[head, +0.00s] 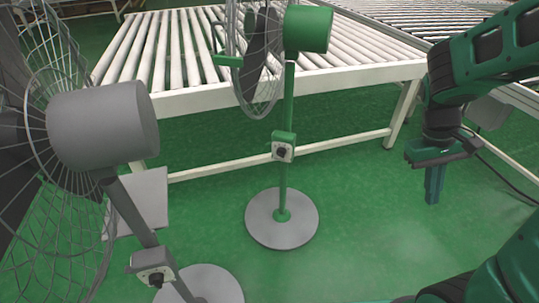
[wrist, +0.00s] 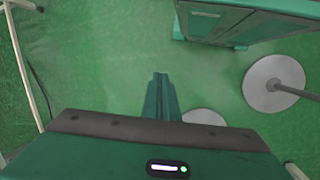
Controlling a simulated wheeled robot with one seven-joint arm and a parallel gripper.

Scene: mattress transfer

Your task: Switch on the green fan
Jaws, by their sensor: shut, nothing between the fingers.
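The green fan stands upright near the middle of the head view. It has a green motor housing (head: 307,28), a green pole and a round grey base (head: 268,222). Its switch box (head: 283,140) sits partway up the pole, with a dark knob (head: 282,152) on a pale plate facing me. My gripper (head: 432,198) is to the right of the green fan, pointing down, shut and empty, well apart from the switch box. The shut fingers also show in the wrist view (wrist: 161,78). The knob is not visible in the wrist view.
A grey fan (head: 104,125) stands close at the left, with its own knob box (head: 152,265). A roller conveyor (head: 290,95) runs behind the green fan. The wrist view shows a round grey base (wrist: 265,95) at right. Green floor between fan and gripper is clear.

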